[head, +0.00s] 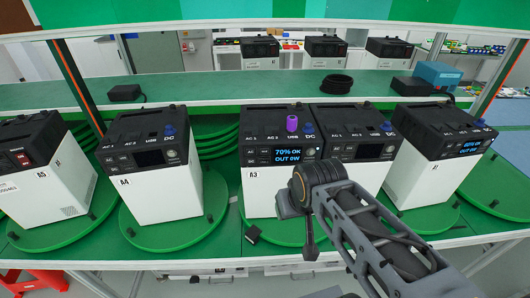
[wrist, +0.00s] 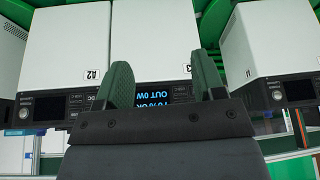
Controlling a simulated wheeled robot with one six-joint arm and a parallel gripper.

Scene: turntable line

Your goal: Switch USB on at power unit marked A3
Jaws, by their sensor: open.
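The power unit marked A3 (head: 270,190) stands upright in the middle of the head view, with a white lower body and a dark top panel. Its lit screen (head: 288,153) reads "70% OK, OUT 0W". A purple plug (head: 292,123) stands at its USB label and a blue one (head: 309,128) at DC. In the wrist view, upside down, A3 (wrist: 150,40) and its lit screen (wrist: 165,97) show between and behind the fingers. My gripper (wrist: 163,78) is open and empty in front of A3. My arm hides A3's lower right in the head view.
Unit A4 (head: 150,200) stands left of A3, its screen dark. A dark-screened unit (head: 348,132) stands close on A3's right, and a lit one (head: 432,165) farther right. The units stand on green round plates. A small black block (head: 252,234) lies before A3.

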